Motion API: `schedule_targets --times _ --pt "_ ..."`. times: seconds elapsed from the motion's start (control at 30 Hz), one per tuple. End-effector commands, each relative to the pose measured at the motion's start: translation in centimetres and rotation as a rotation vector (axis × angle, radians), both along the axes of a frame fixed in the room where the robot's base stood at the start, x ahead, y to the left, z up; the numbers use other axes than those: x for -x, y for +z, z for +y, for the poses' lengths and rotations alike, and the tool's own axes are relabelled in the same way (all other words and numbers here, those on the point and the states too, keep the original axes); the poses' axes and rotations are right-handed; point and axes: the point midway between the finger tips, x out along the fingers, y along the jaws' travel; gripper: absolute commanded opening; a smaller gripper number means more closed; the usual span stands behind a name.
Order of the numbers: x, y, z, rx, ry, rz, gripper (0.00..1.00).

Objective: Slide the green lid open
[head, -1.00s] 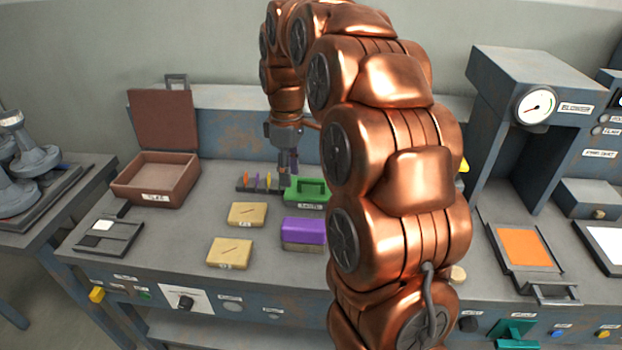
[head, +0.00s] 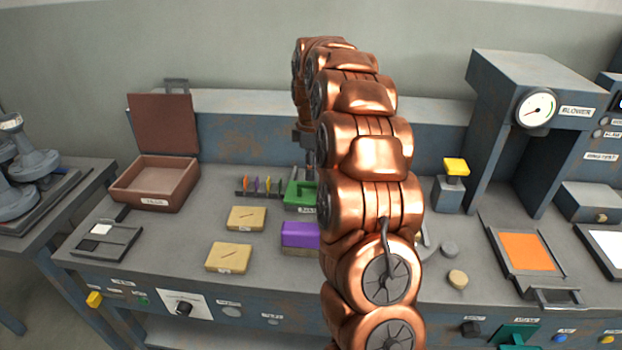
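The green lid (head: 299,194) belongs to a small box on the bench, and its left part shows just left of my copper arm. The right part of the lid is hidden behind my arm. My gripper (head: 309,172) is mostly hidden behind the arm; a dark bit of it shows above the lid's far side. I cannot tell whether it touches the lid or whether its fingers are open or shut.
A purple-lidded box (head: 300,235) stands in front of the green one. A rack of coloured pieces (head: 258,187) is to its left. Two tan blocks (head: 246,218) lie left. An open brown box (head: 155,183) stands farther left. A yellow-topped post (head: 455,168) is right of my arm.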

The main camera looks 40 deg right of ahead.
Motion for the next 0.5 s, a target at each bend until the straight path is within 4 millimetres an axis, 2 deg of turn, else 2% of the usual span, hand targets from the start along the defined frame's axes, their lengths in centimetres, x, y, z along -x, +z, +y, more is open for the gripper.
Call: schedule_targets --times 0.23,0.5 --pt "0.1 -3.0 0.1 -0.001 0.0 0.003 0.4" --pt "0.0 -4.2 0.0 0.0 -0.001 0.001 0.4"
